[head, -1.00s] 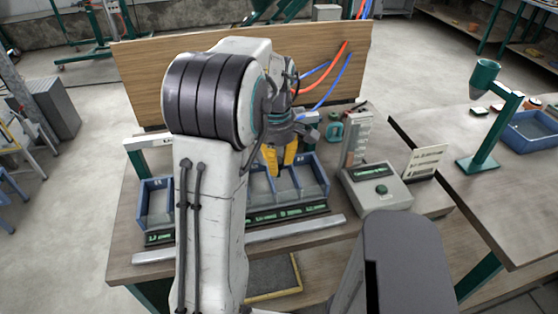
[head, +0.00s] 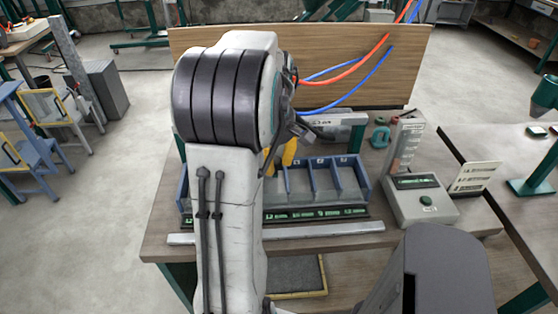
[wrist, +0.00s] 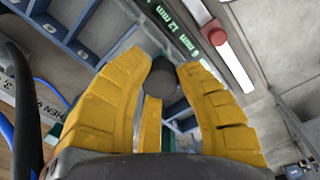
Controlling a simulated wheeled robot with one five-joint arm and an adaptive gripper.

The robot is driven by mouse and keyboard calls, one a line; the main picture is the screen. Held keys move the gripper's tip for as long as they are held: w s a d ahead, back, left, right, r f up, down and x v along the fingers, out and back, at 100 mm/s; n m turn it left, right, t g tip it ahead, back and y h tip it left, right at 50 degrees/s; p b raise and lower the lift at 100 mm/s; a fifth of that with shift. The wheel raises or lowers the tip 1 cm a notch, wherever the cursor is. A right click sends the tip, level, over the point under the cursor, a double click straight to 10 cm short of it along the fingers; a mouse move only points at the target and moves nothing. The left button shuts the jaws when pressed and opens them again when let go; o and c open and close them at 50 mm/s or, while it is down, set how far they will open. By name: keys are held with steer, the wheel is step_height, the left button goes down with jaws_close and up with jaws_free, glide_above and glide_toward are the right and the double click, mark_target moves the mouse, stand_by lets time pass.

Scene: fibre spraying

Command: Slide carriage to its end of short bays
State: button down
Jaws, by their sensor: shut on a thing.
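My gripper (head: 280,156) has yellow fingers pointing down over the blue tray of bays (head: 366,186); my arm hides part of it. In the wrist view the fingers (wrist: 165,85) close around a dark round knob (wrist: 164,76). It appears to be the carriage's handle; the carriage body is mostly hidden. A grey-white beam (head: 335,118) spans behind the bays. A green label strip (head: 318,213) runs along the tray front. It also shows in the wrist view (wrist: 183,22), reading 6 mm and 12 mm, with a red marker (wrist: 216,37) beside it.
A wood panel (head: 400,62) with red and blue hoses is behind. A pale bar (head: 330,231) lies along the bench front. A labelled card (head: 475,178) stands farther right.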

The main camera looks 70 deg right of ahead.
steer(key=shift+f, duration=0.1)
steer(key=c, duration=0.9)
jaws_free()
steer(key=shift+o, duration=0.2)
step_height(320, 180, up, 12)
steer(key=shift+a, duration=0.2)
